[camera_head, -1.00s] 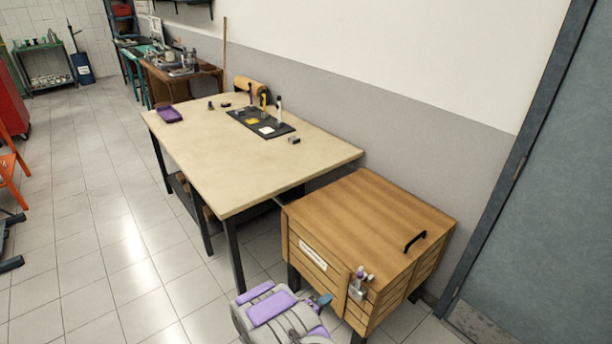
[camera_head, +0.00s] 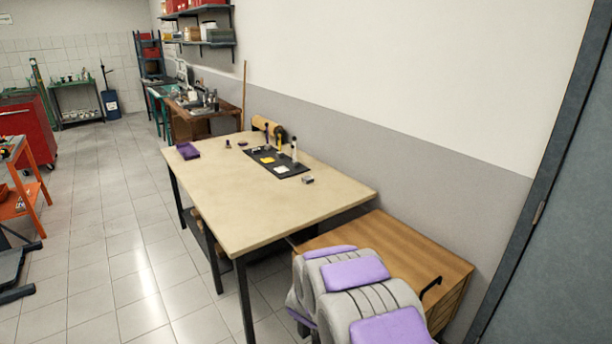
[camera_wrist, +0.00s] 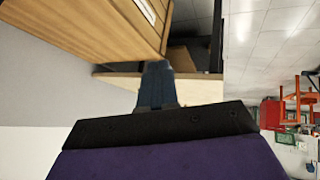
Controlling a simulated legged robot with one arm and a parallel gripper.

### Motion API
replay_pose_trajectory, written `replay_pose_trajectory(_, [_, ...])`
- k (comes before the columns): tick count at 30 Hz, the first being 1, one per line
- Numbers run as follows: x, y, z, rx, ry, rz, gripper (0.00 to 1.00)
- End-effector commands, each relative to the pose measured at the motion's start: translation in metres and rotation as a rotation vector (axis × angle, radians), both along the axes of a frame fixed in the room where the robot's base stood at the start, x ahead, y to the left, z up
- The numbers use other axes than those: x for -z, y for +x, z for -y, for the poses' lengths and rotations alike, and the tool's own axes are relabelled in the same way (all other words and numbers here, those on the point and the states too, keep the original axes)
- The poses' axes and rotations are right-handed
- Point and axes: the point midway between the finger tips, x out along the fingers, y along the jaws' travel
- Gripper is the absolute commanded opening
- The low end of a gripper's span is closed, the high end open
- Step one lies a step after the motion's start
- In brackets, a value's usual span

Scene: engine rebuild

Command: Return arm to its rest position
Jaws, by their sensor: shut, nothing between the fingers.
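My arm, grey with purple pads, rises at the bottom right of the head view in front of the wooden chest (camera_head: 420,250). The gripper's fingers are hidden in that view. In the wrist view my gripper (camera_wrist: 157,80) shows as dark blue-grey fingers, closed together with nothing between them. The chest (camera_wrist: 90,25) appears at the upper left of the wrist view, apart from the fingertips.
A beige-topped table (camera_head: 230,205) stands left of the chest, with a black mat (camera_head: 283,170) and a purple cloth-like item (camera_head: 188,151) on it. A grey door (camera_head: 560,230) is at the right. Tiled floor (camera_head: 90,250) at the left is mostly clear.

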Motion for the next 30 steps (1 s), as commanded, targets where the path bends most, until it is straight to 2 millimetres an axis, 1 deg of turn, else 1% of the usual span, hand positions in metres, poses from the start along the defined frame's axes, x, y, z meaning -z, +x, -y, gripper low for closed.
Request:
replay_pose_trajectory(1, [-0.018,-0.007,-0.001,-0.003,0.042,-0.014,0.0])
replay_pose_trajectory(2, [-0.024,-0.013,-0.002,-0.007,0.064,-0.032,0.0])
replay_pose_trajectory(3, [-0.035,-0.02,-0.005,-0.011,0.091,-0.047,0.0])
replay_pose_trajectory(5, [-0.049,-0.033,-0.008,-0.017,0.126,-0.081,0.0])
replay_pose_trajectory(8, [-0.071,-0.058,-0.011,-0.022,0.179,-0.141,0.0])
replay_pose_trajectory(11, [-0.091,-0.088,-0.012,-0.023,0.218,-0.207,0.0])
replay_pose_trajectory(13, [-0.106,-0.109,-0.008,-0.02,0.242,-0.251,0.0])
replay_pose_trajectory(17, [-0.13,-0.153,0.007,-0.003,0.278,-0.339,0.0])
replay_pose_trajectory(18, [-0.135,-0.168,0.012,0.004,0.285,-0.372,0.0])
replay_pose_trajectory(22, [-0.155,-0.218,0.033,0.038,0.293,-0.462,0.0])
replay_pose_trajectory(26, [-0.17,-0.27,0.053,0.09,0.281,-0.553,0.0])
replay_pose_trajectory(27, [-0.173,-0.288,0.059,0.109,0.274,-0.585,0.0])
replay_pose_trajectory(29, [-0.179,-0.313,0.066,0.143,0.259,-0.624,0.0])
replay_pose_trajectory(30, [-0.181,-0.33,0.072,0.167,0.248,-0.653,0.0])
